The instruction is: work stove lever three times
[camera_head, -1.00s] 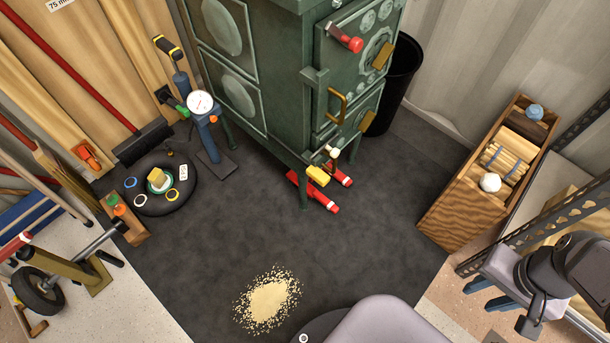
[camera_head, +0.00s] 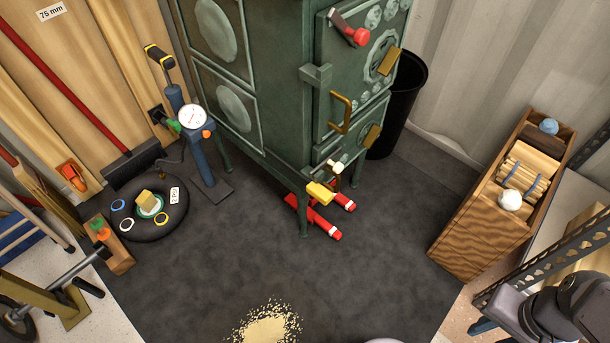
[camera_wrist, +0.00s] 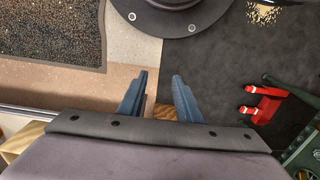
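The green stove (camera_head: 265,110) stands at the top middle of the head view. A lever with a red knob (camera_head: 360,36) juts from its upper door. A brass handle (camera_head: 341,112) sits below it on the door. A yellow-ended piece (camera_head: 320,192) shows low at the stove's front, above two red cylinders (camera_head: 322,224) on the floor. My gripper (camera_wrist: 160,75) is open and empty in the wrist view, its blue fingers apart. It is far from the stove. In the head view my arm is at the lower right, and the fingers are mostly hidden.
A wooden crate (camera_head: 458,235) stands right of the stove, and a black bin (camera_head: 395,125) behind it. A blue pump with a gauge (camera_head: 204,160) and a black tyre (camera_head: 165,222) stand left.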

